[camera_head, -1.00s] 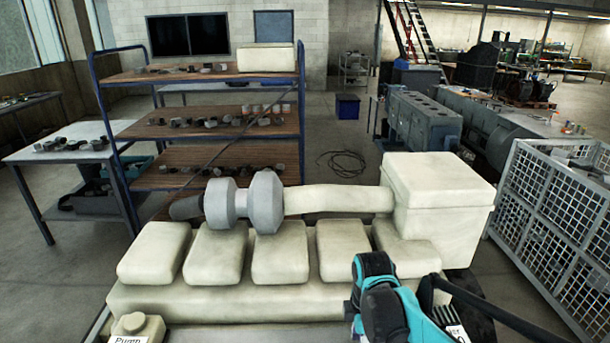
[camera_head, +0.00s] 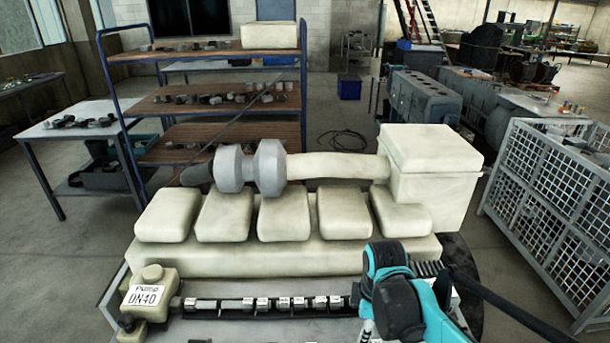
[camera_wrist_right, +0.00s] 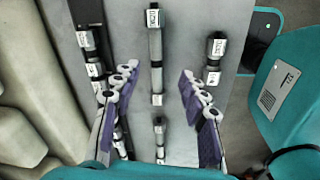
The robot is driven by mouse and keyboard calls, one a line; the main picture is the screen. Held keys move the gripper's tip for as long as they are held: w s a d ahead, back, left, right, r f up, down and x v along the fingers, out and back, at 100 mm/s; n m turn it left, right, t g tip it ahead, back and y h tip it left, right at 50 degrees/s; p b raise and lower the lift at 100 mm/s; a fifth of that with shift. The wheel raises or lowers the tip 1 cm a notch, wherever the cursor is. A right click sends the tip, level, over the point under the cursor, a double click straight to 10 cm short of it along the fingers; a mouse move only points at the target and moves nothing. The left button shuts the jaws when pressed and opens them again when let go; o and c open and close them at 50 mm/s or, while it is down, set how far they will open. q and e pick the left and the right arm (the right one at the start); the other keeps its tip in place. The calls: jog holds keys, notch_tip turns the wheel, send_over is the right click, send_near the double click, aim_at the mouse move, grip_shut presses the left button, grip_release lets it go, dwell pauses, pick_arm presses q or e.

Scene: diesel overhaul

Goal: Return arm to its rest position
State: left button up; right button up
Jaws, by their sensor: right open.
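My right arm (camera_head: 395,290), teal and black, comes in at the lower right of the head view, in front of the pale engine block (camera_head: 270,258). Its gripper is not clear there. In the right wrist view my right gripper (camera_wrist_right: 158,72) has its two purple-padded fingers spread apart with nothing held between them. Behind the fingers lie dark and silver cylindrical parts with white labels, one (camera_wrist_right: 155,50) in the middle and another (camera_wrist_right: 213,58) to the right. My left gripper is in neither view.
A pump labelled DN40 (camera_head: 150,290) stands at the block's left front. A row of small labelled fittings (camera_head: 262,305) runs along the front. A wire cage (camera_head: 550,200) is at right. A shelf rack (camera_head: 215,105) and a side table (camera_head: 75,130) stand behind left.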

jog(key=s+d+f+m+t+b, duration=0.1)
jog(key=s+d+m+t+b, duration=0.1)
jog(key=m, duration=0.5)
jog(key=s+d+m+t+b, duration=0.1)
jog(key=s+m+t+b, duration=0.1)
jog(key=s+m+t, duration=0.2)
jog(key=s+m, duration=0.3)
jog(key=m, duration=0.1)
jog(key=shift+d+f+m, duration=0.3)
jog(key=shift+d+f, duration=0.05)
jog(key=shift+d, duration=0.05)
